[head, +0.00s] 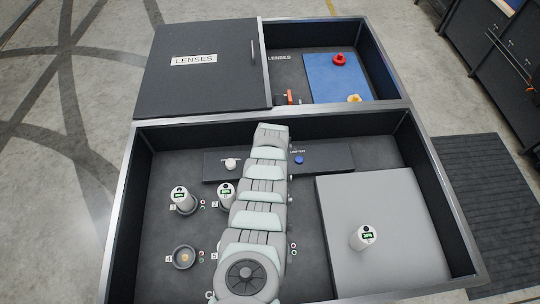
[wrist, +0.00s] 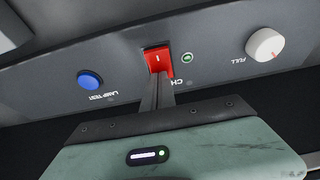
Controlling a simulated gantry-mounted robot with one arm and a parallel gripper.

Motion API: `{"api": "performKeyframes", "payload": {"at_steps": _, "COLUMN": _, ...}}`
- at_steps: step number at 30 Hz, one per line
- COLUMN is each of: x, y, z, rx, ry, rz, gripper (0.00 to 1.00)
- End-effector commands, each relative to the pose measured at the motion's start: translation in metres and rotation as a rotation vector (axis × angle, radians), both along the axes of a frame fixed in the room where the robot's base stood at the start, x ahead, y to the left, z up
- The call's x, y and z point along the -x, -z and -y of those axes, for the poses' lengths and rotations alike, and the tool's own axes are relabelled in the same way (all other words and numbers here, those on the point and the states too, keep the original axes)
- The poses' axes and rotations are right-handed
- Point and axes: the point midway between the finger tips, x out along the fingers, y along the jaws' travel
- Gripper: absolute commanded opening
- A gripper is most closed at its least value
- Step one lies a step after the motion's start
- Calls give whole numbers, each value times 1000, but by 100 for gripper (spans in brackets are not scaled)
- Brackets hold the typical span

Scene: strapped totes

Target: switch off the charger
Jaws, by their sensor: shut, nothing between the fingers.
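The charger's red rocker switch (wrist: 158,60) sits on a dark panel (wrist: 215,63) in the wrist view, with a white line mark on its face. A small green lamp (wrist: 187,58) is beside it, with a partly covered "CH" label below. My gripper (wrist: 158,82) is shut and empty. Its fingertips overlap the switch's lower edge in the picture; I cannot tell whether they touch it. In the head view my arm hides the switch and my fingertips. The same panel (head: 333,158) crosses the back of the front tote.
A blue lamp test button (wrist: 90,80) and a white knob marked FULL (wrist: 265,45) flank the switch. In the head view, white cylinders (head: 183,201) stand at left and another (head: 363,237) on a grey slab (head: 400,215). A lid marked LENSES (head: 200,85) partly covers the rear tote.

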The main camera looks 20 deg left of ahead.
Motion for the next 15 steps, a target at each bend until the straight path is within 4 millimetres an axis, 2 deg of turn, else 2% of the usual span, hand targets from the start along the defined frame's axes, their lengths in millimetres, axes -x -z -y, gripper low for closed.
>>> {"api": "performKeyframes", "payload": {"at_steps": 15, "x": 12, "y": -3, "z": 6, "rx": 1, "ry": 0, "rz": -4, "gripper": 0}}
